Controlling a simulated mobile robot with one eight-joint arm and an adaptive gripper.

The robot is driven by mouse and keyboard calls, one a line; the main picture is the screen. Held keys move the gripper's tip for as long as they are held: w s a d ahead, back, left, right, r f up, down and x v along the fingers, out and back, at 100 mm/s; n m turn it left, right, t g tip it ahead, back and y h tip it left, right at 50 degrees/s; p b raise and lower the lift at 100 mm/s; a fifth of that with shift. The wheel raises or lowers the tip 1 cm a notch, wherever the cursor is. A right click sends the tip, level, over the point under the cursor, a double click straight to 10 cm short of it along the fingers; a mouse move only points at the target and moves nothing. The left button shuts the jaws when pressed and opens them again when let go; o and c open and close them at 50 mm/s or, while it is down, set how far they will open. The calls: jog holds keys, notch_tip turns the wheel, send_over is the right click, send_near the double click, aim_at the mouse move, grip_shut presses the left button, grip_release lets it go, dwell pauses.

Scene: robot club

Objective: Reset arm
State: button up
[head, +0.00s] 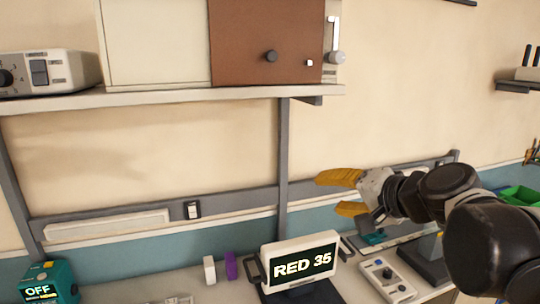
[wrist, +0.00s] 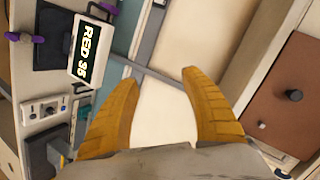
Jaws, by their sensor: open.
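My gripper (head: 340,193) is at the right of the head view, held out in front of the wall above the bench. Its two yellow fingers are spread apart. In the wrist view my gripper (wrist: 160,100) shows both fingers open, with nothing between them but the wall and a grey rail behind. My black arm comes in from the right edge of the head view.
A display reading RED 35 (head: 300,260) stands on the bench below my gripper. A white control box (head: 388,279) is right of it, a teal device reading OFF (head: 48,284) far left. A shelf (head: 160,97) holds a cabinet with a brown door (head: 262,45).

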jog(key=s+d+f+n+g+h+b, duration=0.1)
jog(key=s+f+b, duration=0.4)
jog(key=f, duration=0.8)
jog(key=s+d+f+n+g+h+b, duration=0.2)
jog(key=s+f+b, duration=0.4)
jog(key=f, duration=0.7)
jog(key=s+d+f+n+g+h+b, duration=0.1)
jog(key=s+f+b, duration=0.5)
jog(key=f, duration=0.8)
jog(key=s+d+n+h, duration=0.1)
jog(key=n+h, duration=0.1)
jog(key=n, duration=0.1)
jog(key=shift+s+g, duration=0.35)
jog(key=shift+g, duration=0.05)
